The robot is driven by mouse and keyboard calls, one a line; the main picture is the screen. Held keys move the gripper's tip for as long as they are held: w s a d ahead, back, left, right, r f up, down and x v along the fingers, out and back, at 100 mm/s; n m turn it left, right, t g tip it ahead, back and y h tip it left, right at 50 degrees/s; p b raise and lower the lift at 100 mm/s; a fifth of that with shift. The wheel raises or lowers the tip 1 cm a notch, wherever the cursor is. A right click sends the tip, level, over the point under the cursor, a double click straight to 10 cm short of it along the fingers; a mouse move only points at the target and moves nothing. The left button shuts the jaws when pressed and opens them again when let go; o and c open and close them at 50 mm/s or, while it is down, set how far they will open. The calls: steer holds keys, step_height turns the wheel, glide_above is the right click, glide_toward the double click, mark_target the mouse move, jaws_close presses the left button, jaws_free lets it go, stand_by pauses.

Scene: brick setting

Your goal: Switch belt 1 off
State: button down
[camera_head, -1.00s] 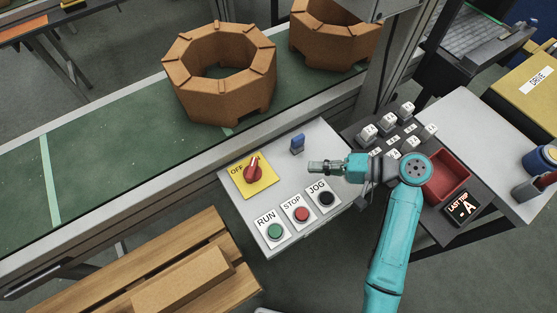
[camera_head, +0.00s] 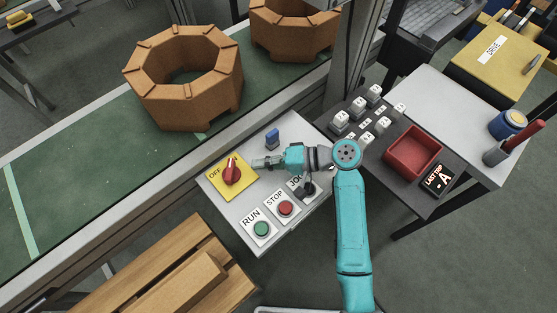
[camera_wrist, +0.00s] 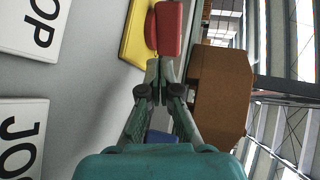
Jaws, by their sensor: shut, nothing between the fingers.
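The red rotary knob (camera_head: 232,172) sits on a yellow plate (camera_head: 213,185) marked OFF, on the grey control panel (camera_head: 220,203) beside the green belt (camera_head: 75,150). The knob's handle points roughly up the picture. My gripper (camera_head: 256,163) is shut and empty, just right of the knob. In the wrist view the fingertips (camera_wrist: 160,66) lie just below the red knob (camera_wrist: 169,28) and near the yellow plate (camera_wrist: 134,38). Whether they touch the knob I cannot tell. The green RUN button (camera_head: 261,229) and red STOP button (camera_head: 286,208) are clear; my arm partly covers the JOG button.
A small blue part (camera_head: 272,138) stands on the panel behind my gripper. Brown octagonal rings (camera_head: 185,80) rest on the belt. A wooden pallet (camera_head: 160,270) lies in front.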

mark_target(243, 164)
steer(key=shift+a, duration=2.15)
steer(key=shift+w+a, duration=0.8)
steer(key=shift+d, duration=0.15)
stand_by(0.4)
steer(key=v, duration=1.1)
steer(key=shift+d+r, duration=0.15)
steer(key=shift+d, duration=0.2)
